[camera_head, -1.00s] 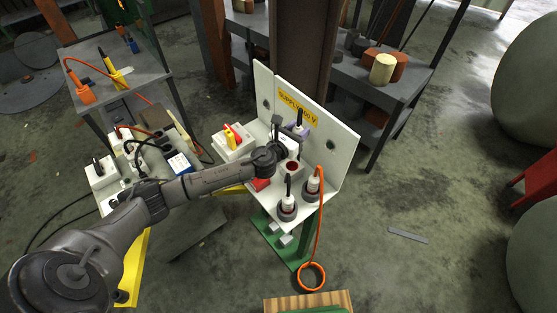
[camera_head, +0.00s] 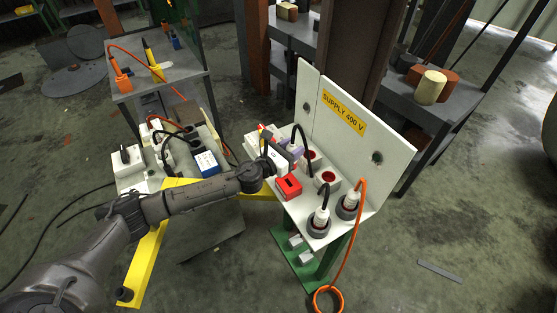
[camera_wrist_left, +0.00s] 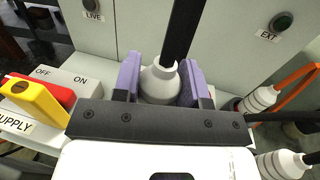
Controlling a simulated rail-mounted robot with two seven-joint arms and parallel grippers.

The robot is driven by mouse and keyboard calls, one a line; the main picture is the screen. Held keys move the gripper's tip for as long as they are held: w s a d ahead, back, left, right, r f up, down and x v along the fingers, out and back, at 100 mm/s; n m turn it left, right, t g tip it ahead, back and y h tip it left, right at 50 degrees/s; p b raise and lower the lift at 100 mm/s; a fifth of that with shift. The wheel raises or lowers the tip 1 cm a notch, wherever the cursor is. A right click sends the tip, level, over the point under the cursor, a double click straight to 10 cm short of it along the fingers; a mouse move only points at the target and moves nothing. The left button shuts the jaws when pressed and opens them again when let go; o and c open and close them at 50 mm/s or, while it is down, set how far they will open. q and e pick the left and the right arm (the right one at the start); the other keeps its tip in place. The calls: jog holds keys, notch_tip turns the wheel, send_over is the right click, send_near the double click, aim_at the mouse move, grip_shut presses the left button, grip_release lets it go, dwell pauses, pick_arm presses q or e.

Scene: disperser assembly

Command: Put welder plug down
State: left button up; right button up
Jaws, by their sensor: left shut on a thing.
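My left gripper (camera_head: 290,152) has purple fingers and is shut on a white plug with a thick black cable (camera_head: 299,132). In the left wrist view the plug (camera_wrist_left: 160,81) sits between the purple fingers (camera_wrist_left: 159,82), with its cable rising upward. The gripper is over the left part of the supply stand, beside two sockets with red insides (camera_head: 326,178). The plug's lower end is hidden, so I cannot tell whether it touches the surface. My right gripper is not in view.
The white panel (camera_head: 384,133) stands behind, labelled SUPPLY 400 V. Two white plugs, one with a black cable (camera_head: 319,220) and one with an orange cable (camera_head: 348,203), are in front sockets. A red box (camera_head: 289,187) and a yellow-red switch (camera_wrist_left: 38,98) are close by.

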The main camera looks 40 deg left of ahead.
pick_arm(q)
jog(key=shift+a+f+b, duration=0.6)
jog(key=shift+a+f, duration=0.4)
jog(key=shift+f, duration=0.25)
jog(key=shift+a+f+b, duration=0.65)
jog(key=shift+a+f, duration=0.35)
jog(key=shift+f, duration=0.3)
jog(key=shift+a+f+b, duration=0.6)
jog(key=shift+a+f, duration=0.4)
jog(key=shift+f, duration=0.25)
jog(key=shift+f, duration=0.2)
jog(key=o, duration=1.1)
jog(key=shift+c, duration=0.2)
jog(key=shift+r, duration=0.15)
